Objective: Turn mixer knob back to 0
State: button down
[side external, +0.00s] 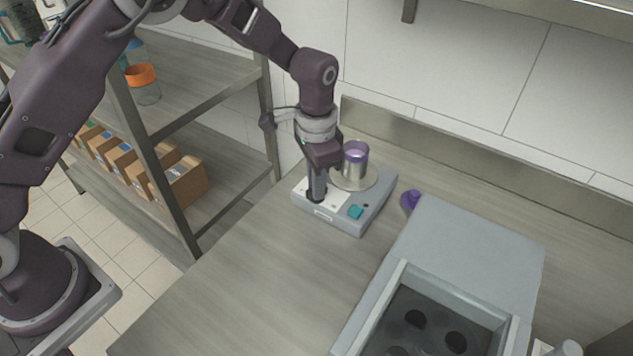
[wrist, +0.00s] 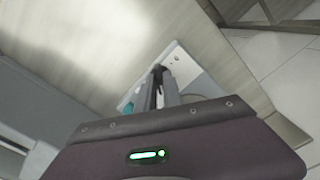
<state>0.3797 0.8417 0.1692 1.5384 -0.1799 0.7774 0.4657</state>
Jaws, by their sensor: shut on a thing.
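The mixer (side external: 339,222) is a light grey box on the counter with a white front panel, a teal switch (side external: 356,212) and a round plate (side external: 366,181). A cup with a purple band (side external: 355,160) stands on the plate. My gripper (side external: 316,194) points down at the left part of the front panel. It is shut on the dark mixer knob (side external: 313,199), which is mostly hidden by the fingers. In the wrist view my gripper (wrist: 160,72) reaches the mixer panel (wrist: 170,55); the teal switch (wrist: 128,108) shows beside it. The knob's setting cannot be read.
A purple lid-like item (side external: 411,200) lies right of the mixer. A grey box with round holes (side external: 440,310) stands at the front right. A shelf with cardboard boxes (side external: 180,185) is at the left. The counter (side external: 250,275) before the mixer is clear.

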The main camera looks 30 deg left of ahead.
jog(key=n, duration=0.6)
jog(key=shift+r+n, duration=0.1)
jog(key=shift+n, duration=0.2)
jog(key=n, duration=1.2)
jog(key=shift+n, duration=0.3)
jog(key=n, duration=0.5)
jog(key=shift+w+n, duration=0.1)
jog(key=shift+n, duration=0.2)
jog(key=c, duration=1.5)
grip_release()
notch_tip(320, 180, up, 7)
jog(key=shift+r, duration=0.1)
